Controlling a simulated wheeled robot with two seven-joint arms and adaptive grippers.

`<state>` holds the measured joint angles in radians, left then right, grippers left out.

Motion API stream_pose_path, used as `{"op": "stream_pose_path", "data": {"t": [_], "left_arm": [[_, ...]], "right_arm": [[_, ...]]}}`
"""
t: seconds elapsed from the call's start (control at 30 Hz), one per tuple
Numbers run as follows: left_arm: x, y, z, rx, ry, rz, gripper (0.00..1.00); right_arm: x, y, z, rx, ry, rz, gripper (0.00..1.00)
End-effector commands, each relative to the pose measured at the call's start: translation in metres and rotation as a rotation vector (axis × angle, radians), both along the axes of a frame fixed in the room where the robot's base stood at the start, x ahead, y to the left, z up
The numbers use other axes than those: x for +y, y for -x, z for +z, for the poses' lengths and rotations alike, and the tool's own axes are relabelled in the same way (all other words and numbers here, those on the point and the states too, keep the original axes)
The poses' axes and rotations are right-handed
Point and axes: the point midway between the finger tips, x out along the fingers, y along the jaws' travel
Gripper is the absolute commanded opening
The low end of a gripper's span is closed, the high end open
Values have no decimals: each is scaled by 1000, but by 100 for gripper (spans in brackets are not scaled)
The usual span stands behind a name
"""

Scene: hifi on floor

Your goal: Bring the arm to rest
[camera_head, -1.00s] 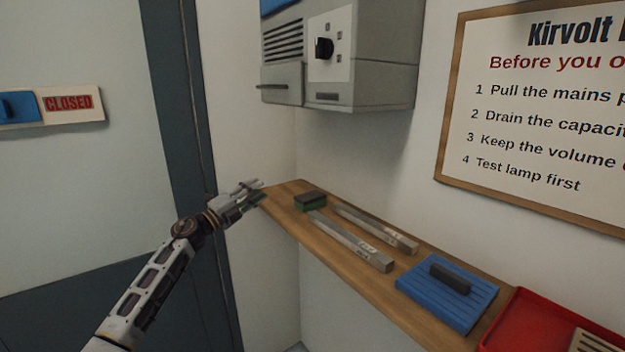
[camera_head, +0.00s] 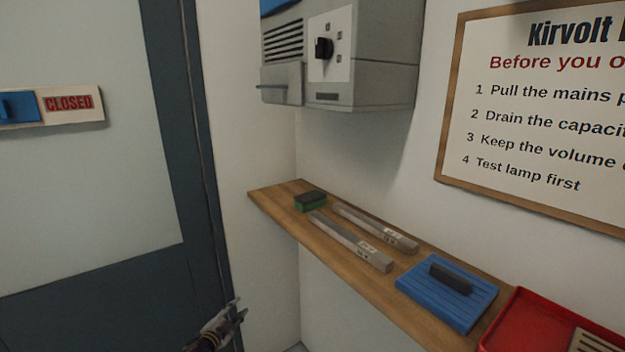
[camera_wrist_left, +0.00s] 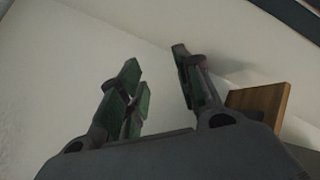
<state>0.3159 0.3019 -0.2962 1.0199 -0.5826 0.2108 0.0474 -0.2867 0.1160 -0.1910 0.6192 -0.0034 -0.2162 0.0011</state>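My left gripper (camera_head: 234,312) is low in the head view, below and left of the wooden shelf (camera_head: 270,203), in front of the dark door frame. It is clear of the shelf. In the left wrist view its green-padded fingers (camera_wrist_left: 158,92) stand apart with nothing between them, so it is open and empty. Only the gripper and a bit of the wrist show in the head view; the rest of the left arm is out of the picture. My right gripper is in neither view.
On the shelf are a green and black block (camera_head: 310,201), two grey bars (camera_head: 350,242) (camera_head: 375,228), a blue grooved pad (camera_head: 440,298) with a dark block (camera_head: 450,279), and a red tray (camera_head: 515,320). A grey wall box (camera_head: 385,60) hangs above. The door (camera_head: 90,190) is at left.

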Motion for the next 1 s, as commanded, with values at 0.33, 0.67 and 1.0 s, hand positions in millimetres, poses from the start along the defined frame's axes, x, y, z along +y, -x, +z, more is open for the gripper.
{"op": "stream_pose_path", "data": {"t": [0.33,0.67,1.0], "left_arm": [[20,86,-139,261,98,146,34],[33,191,-250,500,168,284,34],[39,318,-343,740,221,424,34]], "right_arm": [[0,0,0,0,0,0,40],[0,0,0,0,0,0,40],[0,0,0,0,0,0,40]]}}
